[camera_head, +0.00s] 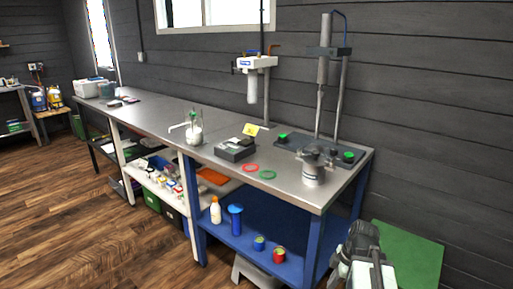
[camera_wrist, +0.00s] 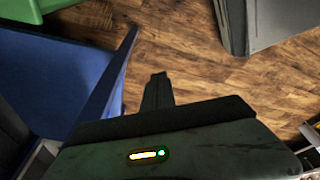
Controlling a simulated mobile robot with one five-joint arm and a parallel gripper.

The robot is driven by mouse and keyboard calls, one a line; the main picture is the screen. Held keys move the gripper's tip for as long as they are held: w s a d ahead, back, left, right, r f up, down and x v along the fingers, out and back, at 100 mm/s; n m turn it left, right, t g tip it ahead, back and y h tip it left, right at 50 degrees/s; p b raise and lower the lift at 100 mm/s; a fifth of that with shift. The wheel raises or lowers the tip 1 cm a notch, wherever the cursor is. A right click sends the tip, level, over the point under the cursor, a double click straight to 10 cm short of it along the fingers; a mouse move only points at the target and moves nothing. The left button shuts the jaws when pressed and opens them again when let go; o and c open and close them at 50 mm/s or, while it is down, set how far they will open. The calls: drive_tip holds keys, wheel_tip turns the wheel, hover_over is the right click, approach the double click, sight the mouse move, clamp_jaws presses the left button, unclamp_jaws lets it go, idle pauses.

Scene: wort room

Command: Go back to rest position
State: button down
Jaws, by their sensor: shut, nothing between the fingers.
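My gripper (camera_wrist: 158,84) shows in the wrist view as a dark, narrow pair of fingers pressed together. It is shut and empty, pointing out over the wooden floor (camera_wrist: 185,60). A blue surface lies to its left in that view, apart from it. In the head view, my arm shows at the lower right, in front of the bench's right end and beside a green panel (camera_head: 410,255). The fingertips cannot be made out there.
A long metal-topped workbench (camera_head: 225,180) runs along the dark wall. It carries a black device (camera_head: 236,149), a metal pot (camera_head: 314,168), red (camera_head: 250,169) and green (camera_head: 267,174) rings. Its blue lower shelf (camera_head: 262,228) holds bottles and cans. Open floor lies at the left.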

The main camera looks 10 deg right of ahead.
drive_tip(key=a+m+g+h, duration=0.1)
drive_tip(key=a+m, duration=0.4)
drive_tip(key=a, duration=1.1)
wheel_tip(320, 180, up, 19)
drive_tip(key=d+m+h+p, duration=0.1)
drive_tip(key=m+p, duration=0.8)
drive_tip(key=p, duration=1)
drive_tip(key=shift+w+d+m, duration=0.15)
drive_tip(key=shift+w+m, duration=0.1)
drive_tip(key=shift+m, duration=0.15)
drive_tip(key=shift+f, duration=0.1)
